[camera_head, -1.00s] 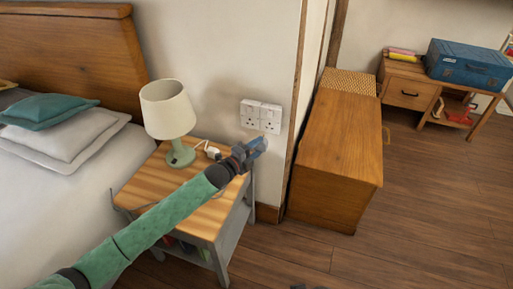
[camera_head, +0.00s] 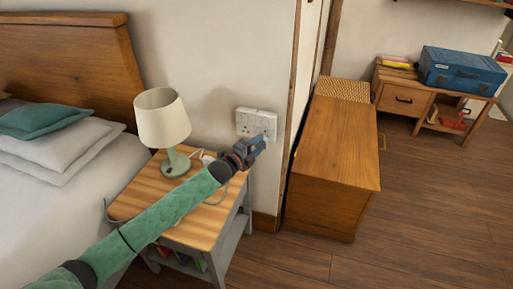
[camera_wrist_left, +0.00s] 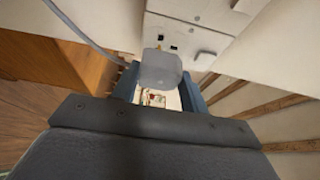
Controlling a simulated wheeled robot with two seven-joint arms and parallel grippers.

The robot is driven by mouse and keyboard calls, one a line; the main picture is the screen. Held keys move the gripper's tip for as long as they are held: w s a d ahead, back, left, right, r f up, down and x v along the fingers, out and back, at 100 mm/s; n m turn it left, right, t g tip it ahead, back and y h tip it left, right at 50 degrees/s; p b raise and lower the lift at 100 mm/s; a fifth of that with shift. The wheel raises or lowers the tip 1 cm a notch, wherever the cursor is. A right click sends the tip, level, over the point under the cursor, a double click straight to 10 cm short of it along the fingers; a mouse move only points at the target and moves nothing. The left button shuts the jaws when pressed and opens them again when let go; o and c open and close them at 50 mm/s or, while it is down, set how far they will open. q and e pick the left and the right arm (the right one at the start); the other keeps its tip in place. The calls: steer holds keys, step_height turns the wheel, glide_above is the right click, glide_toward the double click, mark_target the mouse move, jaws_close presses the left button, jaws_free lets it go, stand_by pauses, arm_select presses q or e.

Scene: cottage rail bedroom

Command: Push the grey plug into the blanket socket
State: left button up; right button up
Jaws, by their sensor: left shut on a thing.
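My left gripper (camera_head: 259,145) is shut on the grey plug (camera_wrist_left: 160,70). In the left wrist view the plug is a pale grey block between the two blue fingers (camera_wrist_left: 160,92), with a grey cord (camera_wrist_left: 82,24) at upper left. The white wall sockets (camera_head: 256,123) are a pair of plates side by side above the nightstand. They also fill the top of the left wrist view (camera_wrist_left: 187,37), just beyond the plug. The plug overlaps the lower part of one plate; I cannot tell whether it touches. No label shows which socket is the blanket's. My right gripper is not in view.
The nightstand (camera_head: 182,222) stands below, with a green-based lamp (camera_head: 162,119) and a small white plug-like thing (camera_head: 208,157) with a white cord on top. A wooden chest (camera_head: 335,150) stands to the right, past the wall corner. The bed (camera_head: 50,215) is on the left.

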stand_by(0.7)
arm_select(q)
steer(key=shift+p, duration=0.3)
stand_by(0.6)
stand_by(0.6)
steer(key=shift+w+d, duration=0.25)
steer(key=shift+w, duration=0.35)
steer(key=shift+w+d, duration=0.15)
steer(key=shift+w, duration=0.45)
steer(key=shift+w+d, duration=0.1)
steer(key=shift+w, duration=0.15)
steer(key=shift+w+d+b, duration=0.1)
steer(key=shift+w+b, duration=0.15)
steer(key=shift+b, duration=0.05)
steer(key=o, duration=0.9)
